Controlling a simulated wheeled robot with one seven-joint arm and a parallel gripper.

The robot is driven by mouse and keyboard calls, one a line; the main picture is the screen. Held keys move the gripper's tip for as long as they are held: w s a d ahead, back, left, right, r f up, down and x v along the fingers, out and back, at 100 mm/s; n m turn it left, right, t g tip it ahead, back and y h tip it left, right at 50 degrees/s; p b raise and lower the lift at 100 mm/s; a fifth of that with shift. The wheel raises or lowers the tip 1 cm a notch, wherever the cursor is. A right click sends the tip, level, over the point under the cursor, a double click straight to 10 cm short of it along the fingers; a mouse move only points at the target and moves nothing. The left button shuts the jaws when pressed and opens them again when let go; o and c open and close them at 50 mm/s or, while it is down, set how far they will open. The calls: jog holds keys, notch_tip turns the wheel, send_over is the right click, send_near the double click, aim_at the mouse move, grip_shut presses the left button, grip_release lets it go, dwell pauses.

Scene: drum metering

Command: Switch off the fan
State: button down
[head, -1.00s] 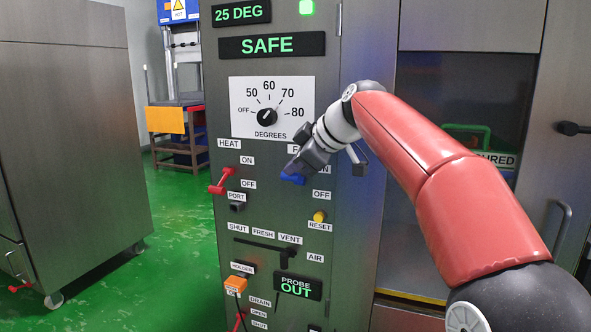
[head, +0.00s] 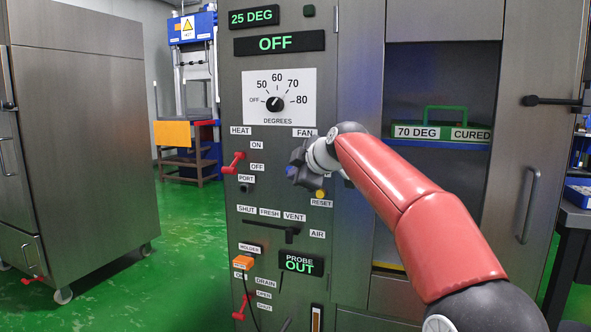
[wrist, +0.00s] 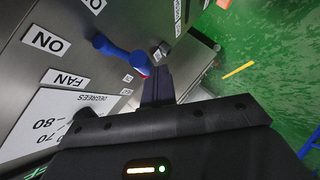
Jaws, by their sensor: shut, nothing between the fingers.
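The blue fan lever (wrist: 122,53) is on the steel panel, below the FAN label (head: 304,133). In the head view my gripper (head: 296,174) covers most of it, and only a bit of blue shows. In the wrist view the ON label (wrist: 46,41) is to the lever's left. My gripper's dark fingers (wrist: 156,84) are shut and empty, close beside the lever's right end; I cannot tell if they touch it. The upper display (head: 279,43) reads OFF in green. The lamp (head: 309,11) above it is dark.
The red heat lever (head: 233,163) is left of my gripper, and the yellow reset button (head: 320,194) is just below it. The degrees dial (head: 275,104) is above. A vent slider (head: 290,235) and an orange plug (head: 242,262) are lower.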

jog(key=shift+w+d+f+b, duration=0.15)
jog(key=shift+f+b, duration=0.1)
jog(key=shift+f, duration=0.25)
jog(key=shift+w+a+f+b, duration=0.1)
jog(key=shift+f+b, duration=0.15)
jog(key=shift+f, duration=0.25)
jog(key=shift+r, duration=0.15)
dwell(0.8)
jog(key=shift+r+p, duration=0.75)
jog(key=s+d+r, duration=0.3)
jog(key=s+r, duration=0.2)
jog(key=s, duration=0.6)
jog(key=shift+s+d+r+b, duration=0.2)
jog(key=shift+s+b, duration=0.05)
jog(key=shift+b, duration=0.15)
